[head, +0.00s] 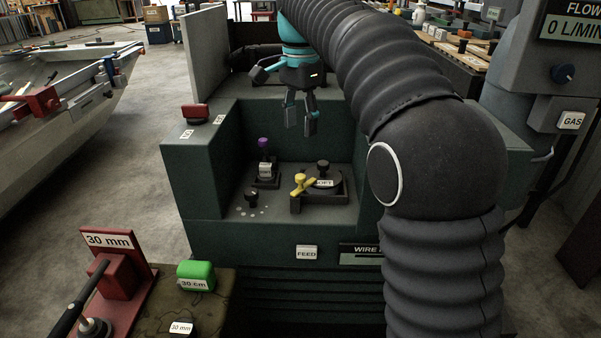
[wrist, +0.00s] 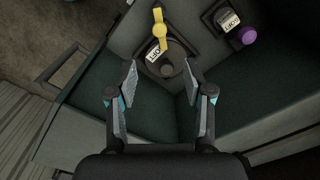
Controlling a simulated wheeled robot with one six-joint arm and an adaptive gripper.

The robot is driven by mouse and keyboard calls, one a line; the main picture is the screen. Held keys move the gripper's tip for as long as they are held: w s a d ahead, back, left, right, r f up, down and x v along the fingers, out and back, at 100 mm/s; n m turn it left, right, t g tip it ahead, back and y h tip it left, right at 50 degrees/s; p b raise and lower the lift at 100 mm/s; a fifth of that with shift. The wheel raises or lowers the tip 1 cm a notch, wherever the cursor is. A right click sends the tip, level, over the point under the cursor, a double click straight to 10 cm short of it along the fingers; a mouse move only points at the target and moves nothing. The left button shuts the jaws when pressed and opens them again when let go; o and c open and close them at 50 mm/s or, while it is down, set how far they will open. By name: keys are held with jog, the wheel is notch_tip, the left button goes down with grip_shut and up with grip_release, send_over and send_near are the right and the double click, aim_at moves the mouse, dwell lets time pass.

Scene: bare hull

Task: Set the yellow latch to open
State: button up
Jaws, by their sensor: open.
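The yellow latch (head: 301,185) is a small bar with a knob, mounted on the recessed panel of the dark green machine beside a round black part with a white label. In the wrist view the yellow latch (wrist: 160,29) lies ahead of my fingertips, near the top, over the labelled round part (wrist: 154,52). The label's text is too small to read surely. My gripper (head: 300,118) hangs above the recess, apart from the latch. In the wrist view my gripper (wrist: 160,72) has its two fingers spread with nothing between them.
A purple-topped lever (head: 264,146) stands left of the latch, with a small black knob (head: 251,196) in front. The machine's green side wall (head: 196,160) bounds the recess, with a red switch (head: 195,113) on top. A bench with a green block (head: 195,275) stands at front left.

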aim_at(301, 176)
notch_tip(301, 176, down, 13)
jog(key=shift+r+b, duration=0.1)
jog(key=shift+b, duration=1.1)
grip_shut()
